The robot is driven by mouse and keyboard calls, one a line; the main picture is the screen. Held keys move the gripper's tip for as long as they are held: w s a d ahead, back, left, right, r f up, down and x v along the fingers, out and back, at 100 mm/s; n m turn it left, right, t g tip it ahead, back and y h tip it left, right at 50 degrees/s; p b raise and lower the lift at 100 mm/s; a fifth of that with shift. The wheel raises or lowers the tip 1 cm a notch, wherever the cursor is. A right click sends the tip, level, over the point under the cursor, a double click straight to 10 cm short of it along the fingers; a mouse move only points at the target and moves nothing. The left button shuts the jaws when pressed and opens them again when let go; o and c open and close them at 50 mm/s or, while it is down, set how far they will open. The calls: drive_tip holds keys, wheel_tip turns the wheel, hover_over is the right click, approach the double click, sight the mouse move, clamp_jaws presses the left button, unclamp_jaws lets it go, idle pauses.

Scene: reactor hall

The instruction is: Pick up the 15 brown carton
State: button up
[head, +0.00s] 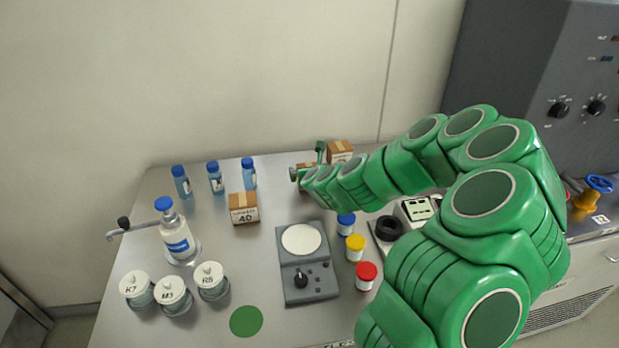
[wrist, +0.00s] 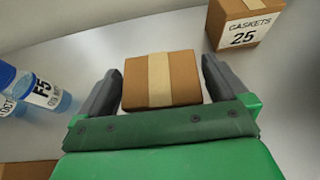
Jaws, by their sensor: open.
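A brown carton (wrist: 160,80) with a pale tape strip lies between the two grey fingers of my gripper (wrist: 162,85) in the wrist view. The fingers stand open on either side of it, with a narrow gap at the right; I cannot tell if the left one touches. Its number is not visible. In the head view my gripper (head: 307,163) is at the back of the table, and only part of this carton (head: 302,167) shows behind it.
A carton marked 25 (wrist: 243,22) stands close by at the back right. A carton marked 40 (head: 244,209) stands to the left. Blue-capped bottles (head: 216,178) stand at the back left. A grey device with a round plate (head: 302,240) stands in front.

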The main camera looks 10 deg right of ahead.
drive_tip(key=shift+x, duration=1.05)
drive_tip(key=c, duration=0.9)
drive_tip(key=shift+r, duration=0.15)
drive_tip(key=shift+c, duration=0.2)
